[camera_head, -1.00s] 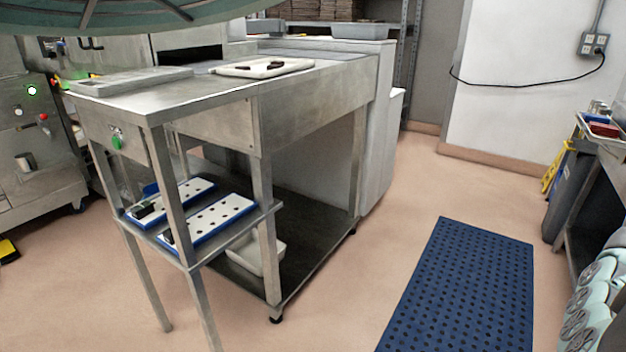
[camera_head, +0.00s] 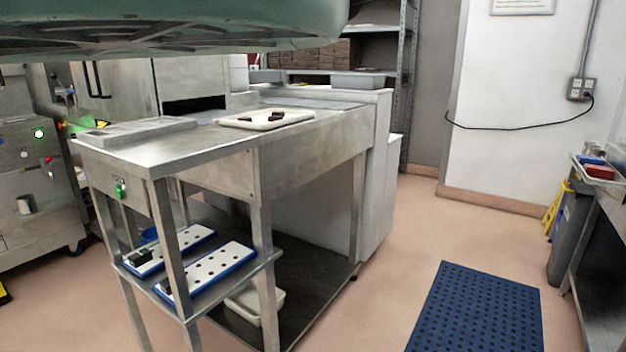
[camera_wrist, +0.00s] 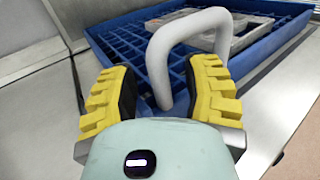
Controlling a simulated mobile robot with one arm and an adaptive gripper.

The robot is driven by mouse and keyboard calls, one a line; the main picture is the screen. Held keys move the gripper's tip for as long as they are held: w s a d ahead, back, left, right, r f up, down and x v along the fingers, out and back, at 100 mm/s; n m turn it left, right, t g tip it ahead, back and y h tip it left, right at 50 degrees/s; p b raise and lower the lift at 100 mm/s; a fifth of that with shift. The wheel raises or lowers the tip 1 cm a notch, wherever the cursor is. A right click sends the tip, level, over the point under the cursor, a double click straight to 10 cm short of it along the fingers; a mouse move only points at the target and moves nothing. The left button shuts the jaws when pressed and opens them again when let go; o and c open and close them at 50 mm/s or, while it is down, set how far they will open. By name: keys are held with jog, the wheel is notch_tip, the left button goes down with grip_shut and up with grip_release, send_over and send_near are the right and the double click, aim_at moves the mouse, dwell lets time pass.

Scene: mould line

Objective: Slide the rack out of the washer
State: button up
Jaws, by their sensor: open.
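In the wrist view a blue grid rack (camera_wrist: 262,58) lies on a smooth grey metal surface. A thick pale handle (camera_wrist: 160,60) arches up from its near side. My gripper (camera_wrist: 158,82) has yellow ridged fingers, spread apart, one on each side of the handle. I cannot tell whether either finger touches it. A flat grey-white frame-like item (camera_wrist: 240,38) lies in the rack. The washer cannot be made out for certain. The rack and my gripper do not show in the head view.
In the head view a steel table (camera_head: 130,153) carries a white tray (camera_head: 240,122) with dark pieces. Its lower shelf holds blue-and-white perforated trays (camera_head: 215,268). A blue mat (camera_head: 480,308) lies on open floor. A grey bin (camera_head: 572,232) stands at right.

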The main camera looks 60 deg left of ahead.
jog(key=shift+s+d, duration=0.1)
jog(key=shift+d, duration=0.25)
jog(key=shift+o, duration=0.3)
grip_shut()
